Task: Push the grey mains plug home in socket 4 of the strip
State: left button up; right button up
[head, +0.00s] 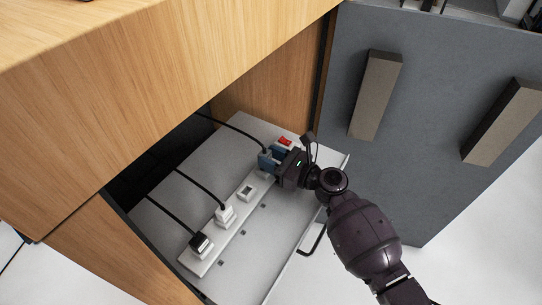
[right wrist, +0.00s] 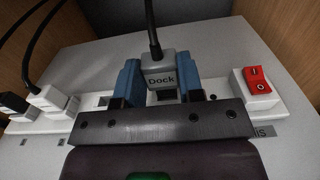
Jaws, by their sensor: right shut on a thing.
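The grey mains plug (right wrist: 158,79), labelled "Dock", stands between the blue fingers of my right gripper (right wrist: 160,82), which is shut on it. Its black cable rises from its top. A dark socket opening (right wrist: 167,96) of the strip shows just below and in front of the plug. I cannot tell whether the pins are in it. In the head view my right gripper (head: 271,159) is over the far end of the white strip (head: 190,261), beside the red switch, and mostly hides the plug. My left gripper is not in view.
A black plug (head: 201,244) and a white plug (head: 224,214) sit in the strip's near sockets. An empty socket (head: 247,192) lies between the white plug and my gripper. The red switch (head: 285,141) is at the far end. A wooden cabinet (head: 140,90) overhangs the left side.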

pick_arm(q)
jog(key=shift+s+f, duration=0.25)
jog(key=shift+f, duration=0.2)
pick_arm(e)
jog(key=shift+f, duration=0.6)
pick_arm(q)
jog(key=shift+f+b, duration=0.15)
jog(key=shift+b, duration=0.45)
pick_arm(e)
jog(key=shift+f, duration=0.65)
jog(key=o, duration=1.1)
jog(key=shift+o, duration=0.2)
jog(key=v, duration=0.3)
jog(key=shift+s+d+r+p, duration=0.1)
jog(key=shift+d+r+p, duration=0.1)
jog(key=shift+d+p, duration=0.15)
jog(key=p+v, duration=0.1)
jog(key=v, duration=0.5)
jog(key=shift+s+d, duration=0.1)
jog(key=shift+s, duration=0.1)
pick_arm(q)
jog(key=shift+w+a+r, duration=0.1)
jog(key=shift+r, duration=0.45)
pick_arm(e)
jog(key=shift+s+d, duration=0.2)
jog(key=shift+d, duration=0.15)
jog(key=shift+f, duration=0.1)
